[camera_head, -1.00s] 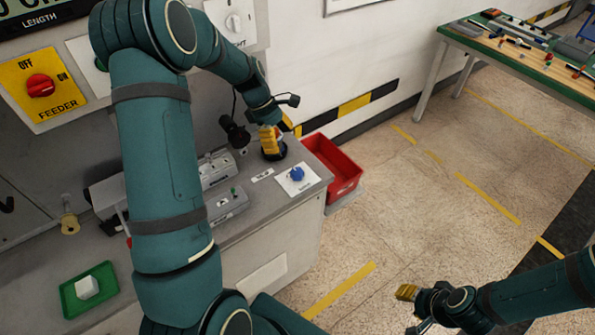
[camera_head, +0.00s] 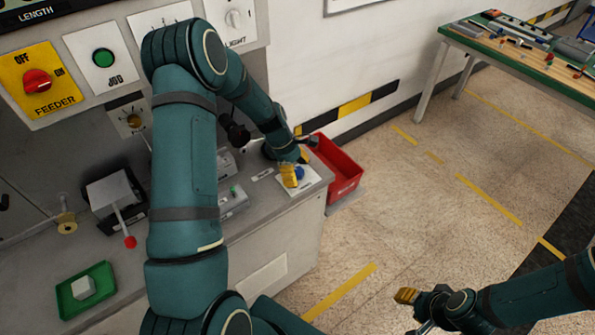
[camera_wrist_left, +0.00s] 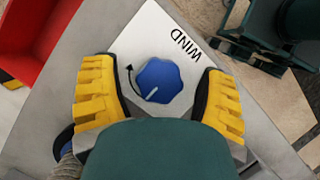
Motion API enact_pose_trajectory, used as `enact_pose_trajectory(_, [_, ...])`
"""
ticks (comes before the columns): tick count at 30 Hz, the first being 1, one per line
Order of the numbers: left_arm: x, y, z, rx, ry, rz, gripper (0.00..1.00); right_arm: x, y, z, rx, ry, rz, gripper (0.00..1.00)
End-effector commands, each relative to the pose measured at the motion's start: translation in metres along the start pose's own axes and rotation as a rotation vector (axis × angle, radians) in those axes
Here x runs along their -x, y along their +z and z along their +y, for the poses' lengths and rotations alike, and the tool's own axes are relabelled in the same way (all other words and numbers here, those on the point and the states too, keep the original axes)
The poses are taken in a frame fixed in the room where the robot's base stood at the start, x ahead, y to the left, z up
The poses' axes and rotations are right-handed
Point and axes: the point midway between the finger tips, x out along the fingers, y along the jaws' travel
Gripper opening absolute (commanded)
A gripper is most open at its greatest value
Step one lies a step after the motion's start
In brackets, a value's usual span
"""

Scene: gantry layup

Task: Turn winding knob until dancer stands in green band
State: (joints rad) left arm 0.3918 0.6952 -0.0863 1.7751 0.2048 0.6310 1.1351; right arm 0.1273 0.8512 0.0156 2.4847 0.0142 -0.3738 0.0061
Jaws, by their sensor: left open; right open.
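The blue winding knob (camera_head: 299,173) sits on a white plate marked WIND (camera_wrist_left: 185,42) at the right end of the grey console. In the left wrist view the knob (camera_wrist_left: 158,80) has a white pointer line, and a curved arrow is printed beside it. My left gripper (camera_head: 291,172) is open over the knob, its yellow fingers on either side with gaps showing. My right gripper (camera_head: 414,308) is open and empty, low above the floor at right. I cannot make out the dancer or a green band; my left arm covers part of the console.
A red bin (camera_head: 338,168) stands just beyond the console's right end. A red-tipped lever (camera_head: 130,242), a green tray (camera_head: 88,292) with a white block and the feeder switch (camera_head: 37,80) are at left. A tool bench (camera_head: 520,52) stands at back right. The floor between is clear.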

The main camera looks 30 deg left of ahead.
Motion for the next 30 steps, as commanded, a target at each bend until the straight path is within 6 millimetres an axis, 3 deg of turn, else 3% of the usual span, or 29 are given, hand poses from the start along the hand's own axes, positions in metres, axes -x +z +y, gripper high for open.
enact_pose_trajectory(4, [0.0002, 0.0001, 0.0000, 0.000, 0.000, 0.000, 0.72, 0.0001, 0.0000, 0.0000, 0.000, 0.000, 0.000, 0.41])
enact_pose_trajectory(5, [0.0003, 0.0001, 0.0000, 0.000, 0.000, 0.000, 0.67, 0.0001, 0.0000, 0.0000, 0.000, 0.000, 0.000, 0.41])
enact_pose_trajectory(10, [0.0004, 0.0001, 0.0000, 0.000, 0.000, 0.000, 0.07, 0.0001, -0.0001, 0.0000, 0.000, 0.000, 0.000, 0.41])
enact_pose_trajectory(11, [0.0004, 0.0001, 0.0000, 0.000, 0.000, 0.000, 0.05, 0.0001, -0.0001, 0.0000, 0.000, 0.000, 0.000, 0.41])
enact_pose_trajectory(23, [-0.0001, 0.0003, -0.0002, -0.023, -0.011, -0.001, 0.04, 0.0004, -0.0002, -0.0001, 0.000, 0.000, 0.001, 0.41])
enact_pose_trajectory(30, [-0.0003, 0.0005, 0.0000, -0.129, -0.055, 0.000, 0.04, 0.0016, -0.0008, -0.0006, -0.001, 0.000, 0.002, 0.41])
